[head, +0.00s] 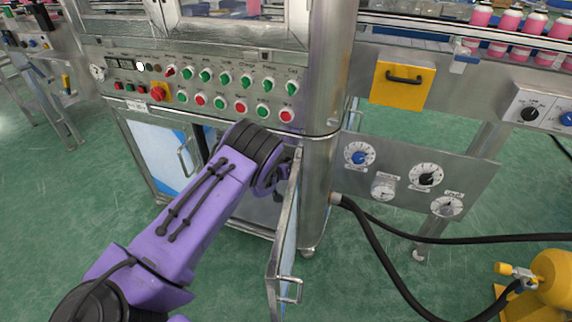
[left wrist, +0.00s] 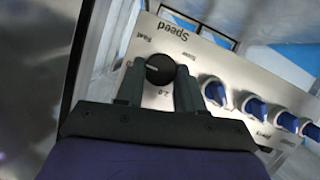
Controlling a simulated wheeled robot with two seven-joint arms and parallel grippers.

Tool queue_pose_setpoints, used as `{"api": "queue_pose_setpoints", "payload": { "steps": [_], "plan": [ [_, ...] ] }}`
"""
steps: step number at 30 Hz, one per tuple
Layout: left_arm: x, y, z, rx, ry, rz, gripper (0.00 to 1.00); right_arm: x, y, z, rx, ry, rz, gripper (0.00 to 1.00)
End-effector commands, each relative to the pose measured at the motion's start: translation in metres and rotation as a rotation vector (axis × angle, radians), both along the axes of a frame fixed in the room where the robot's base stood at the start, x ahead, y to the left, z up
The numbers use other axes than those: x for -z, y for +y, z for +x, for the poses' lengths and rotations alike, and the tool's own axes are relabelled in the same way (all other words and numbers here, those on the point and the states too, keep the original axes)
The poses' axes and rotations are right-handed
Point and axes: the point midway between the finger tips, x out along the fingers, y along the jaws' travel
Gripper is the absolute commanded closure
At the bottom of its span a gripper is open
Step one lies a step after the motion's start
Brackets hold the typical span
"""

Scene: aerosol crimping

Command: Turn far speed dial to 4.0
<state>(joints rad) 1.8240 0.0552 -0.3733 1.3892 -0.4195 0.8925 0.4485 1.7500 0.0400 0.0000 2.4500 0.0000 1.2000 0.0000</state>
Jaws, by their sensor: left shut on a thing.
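A black round knob (left wrist: 160,69) sits on a pale metal panel (left wrist: 205,58) in the left wrist view, with the word "Speed" above it. A label reading "2.0" is beside it; the other small print is hard to read and I cannot tell where the knob points. My left gripper (left wrist: 158,77) has one finger on each side of this knob and is shut on it. In the head view my purple left arm reaches into the cabinet, and its fingers and the knob are hidden. My right gripper is not in view.
Several blue knobs (left wrist: 254,107) line the panel right of the black knob. An open cabinet door (head: 284,245) stands just right of my left arm, beside a steel pillar (head: 326,100). A button panel (head: 210,88) is above; a gauge plate (head: 400,160) is to the right.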

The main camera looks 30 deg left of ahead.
Motion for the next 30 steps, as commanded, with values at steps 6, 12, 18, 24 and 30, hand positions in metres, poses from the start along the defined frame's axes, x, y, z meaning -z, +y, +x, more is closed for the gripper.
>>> {"api": "queue_pose_setpoints", "payload": {
  "steps": [6, 12, 18, 24, 30],
  "plan": [
    [0.0, 0.0, 0.0, 0.001, 0.001, 0.002, 0.37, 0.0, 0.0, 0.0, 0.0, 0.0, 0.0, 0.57],
    [0.0, 0.0, 0.0, 0.001, 0.001, 0.001, 0.37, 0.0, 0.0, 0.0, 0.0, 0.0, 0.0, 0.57],
    [-0.006, -0.001, -0.01, 0.001, 0.002, 0.001, 0.37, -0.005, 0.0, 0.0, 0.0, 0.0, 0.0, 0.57],
    [-0.025, -0.008, -0.052, -0.001, 0.003, 0.0, 0.37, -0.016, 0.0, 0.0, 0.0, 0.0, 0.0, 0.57],
    [-0.037, -0.013, -0.087, 0.001, 0.001, 0.001, 0.37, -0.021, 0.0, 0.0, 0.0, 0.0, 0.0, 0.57]
  ]
}}
